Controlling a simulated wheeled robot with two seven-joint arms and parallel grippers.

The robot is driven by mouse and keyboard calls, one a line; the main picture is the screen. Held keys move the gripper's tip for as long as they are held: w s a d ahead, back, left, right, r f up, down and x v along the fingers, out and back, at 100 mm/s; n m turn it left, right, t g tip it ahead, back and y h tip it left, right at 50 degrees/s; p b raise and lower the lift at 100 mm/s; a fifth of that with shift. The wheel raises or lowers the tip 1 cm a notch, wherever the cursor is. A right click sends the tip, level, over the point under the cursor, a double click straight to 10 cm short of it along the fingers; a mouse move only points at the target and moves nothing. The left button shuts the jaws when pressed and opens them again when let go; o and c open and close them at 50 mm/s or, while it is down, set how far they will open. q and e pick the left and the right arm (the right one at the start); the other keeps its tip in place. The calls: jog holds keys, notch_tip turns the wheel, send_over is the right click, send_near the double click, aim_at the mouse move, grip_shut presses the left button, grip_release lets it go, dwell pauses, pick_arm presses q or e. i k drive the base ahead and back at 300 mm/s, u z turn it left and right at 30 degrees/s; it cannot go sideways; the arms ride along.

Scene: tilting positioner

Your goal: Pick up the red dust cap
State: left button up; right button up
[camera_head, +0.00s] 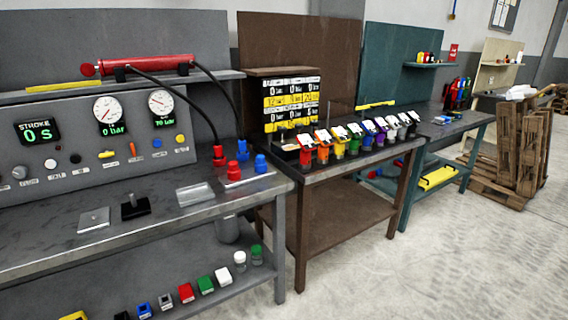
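A small red cap-like piece (233,171) stands on a pale plate (250,180) at the right end of the grey bench, in the head view. A red fitting (219,154) stands just behind it to the left, at the lower end of a black hose. I cannot tell for sure which of these two is the red dust cap. Two blue pieces, one behind (242,150) and one to the right (261,163), stand close by. Neither of my grippers shows in this view, and nothing is seen touching the red pieces.
The grey bench (60,262) carries a gauge panel (60,115) and a red cylinder (150,64) on a shelf above. A clear plate (195,194) and a black block (135,206) lie left of the red pieces.

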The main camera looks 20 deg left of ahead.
aim_at(233, 165)
jog(key=z, duration=0.55)
jog(key=i, duration=1.8)
jog(key=u, duration=1.05)
jog(key=i, duration=0.7)
jog(key=u, duration=0.7)
